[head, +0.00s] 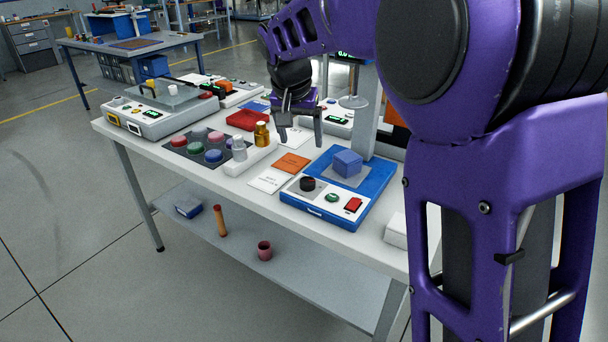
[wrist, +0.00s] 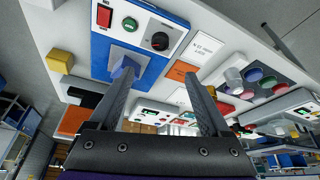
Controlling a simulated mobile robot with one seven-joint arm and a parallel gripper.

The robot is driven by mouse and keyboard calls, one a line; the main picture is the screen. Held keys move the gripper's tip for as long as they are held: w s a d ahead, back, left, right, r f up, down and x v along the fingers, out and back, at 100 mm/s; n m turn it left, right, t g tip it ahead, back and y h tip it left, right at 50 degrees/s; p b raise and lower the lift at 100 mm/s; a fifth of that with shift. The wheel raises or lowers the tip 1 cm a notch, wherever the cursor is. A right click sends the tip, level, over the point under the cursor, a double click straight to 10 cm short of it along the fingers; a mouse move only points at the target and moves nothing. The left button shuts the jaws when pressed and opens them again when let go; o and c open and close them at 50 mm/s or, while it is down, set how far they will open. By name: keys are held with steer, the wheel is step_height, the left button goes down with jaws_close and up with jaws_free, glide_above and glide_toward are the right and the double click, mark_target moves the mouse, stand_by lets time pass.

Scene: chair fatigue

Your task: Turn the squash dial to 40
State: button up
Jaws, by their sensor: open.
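The dial (head: 307,184) is a round black knob on the white front panel of a blue machine (head: 290,199). In the wrist view the dial (wrist: 159,41) sits at the panel's end, beyond my fingertips, with a small light mark on its face; I cannot read its scale. My gripper (head: 301,141) is open and empty above the table, behind the dial and apart from it. Its two fingers (wrist: 158,73) spread wide in the wrist view. A blue block (head: 348,163) rests on a grey plate on the machine.
A green button (head: 332,198) and a red switch (head: 353,205) share the panel. An orange card (head: 291,163) and a white card (head: 270,180) lie left of the machine. A small amber bottle (head: 262,134) and coloured discs stand farther left. A grey column rises behind the block.

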mark_target(307, 180)
steer(key=b+x, duration=0.2)
steer(key=x, duration=1.4)
steer(key=shift+w+f, duration=0.1)
steer(key=shift+f, duration=0.3)
jaws_close()
steer(key=shift+d+n, duration=0.1)
steer(key=shift+n, duration=0.2)
steer(key=n+y+p, duration=0.2)
steer(key=n, duration=0.3)
steer(key=shift+d+r+p, duration=0.15)
steer(key=shift+p, duration=0.2)
steer(key=n+y+p, duration=0.1)
steer(key=n, duration=0.2)
steer(key=n+g+y+p, duration=0.1)
steer(key=n, duration=0.2)
steer(key=shift+p, duration=0.35)
